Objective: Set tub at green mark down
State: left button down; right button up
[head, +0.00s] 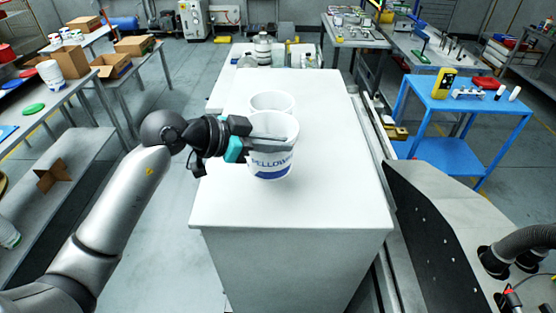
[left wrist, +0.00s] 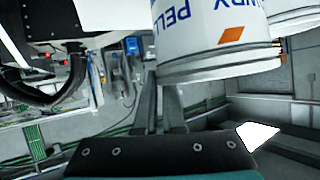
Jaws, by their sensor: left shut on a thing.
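A white tub (head: 271,165) with blue lettering and a blue patch is near the middle of the white table. My left gripper (head: 273,140) reaches in from the left and is shut on this tub. The tub looks upright; I cannot tell whether its base touches the table. In the left wrist view the tub (left wrist: 205,40) shows upside down, with blue letters and an orange square. A second white tub (head: 271,99) stands right behind it, partly hidden. I see no green mark on the table. My right gripper is not in view.
The white table (head: 310,200) is bare in front of and right of the tubs. Pale containers (head: 262,48) stand at its far end. A rail (head: 377,135) runs along its right side. A blue cart (head: 462,120) stands at right, a grey bench with a green disc (head: 33,108) at left.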

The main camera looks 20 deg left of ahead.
pick_arm(q)
notch_tip(320, 180, down, 5)
jog(key=shift+r, duration=0.1)
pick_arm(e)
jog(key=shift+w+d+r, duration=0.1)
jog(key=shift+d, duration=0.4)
pick_arm(q)
jog(key=c, duration=1)
grip_release()
jog(key=b+v, duration=0.1)
jog(key=v, duration=1.1)
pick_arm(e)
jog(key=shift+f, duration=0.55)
pick_arm(q)
jog(key=shift+w, duration=0.1)
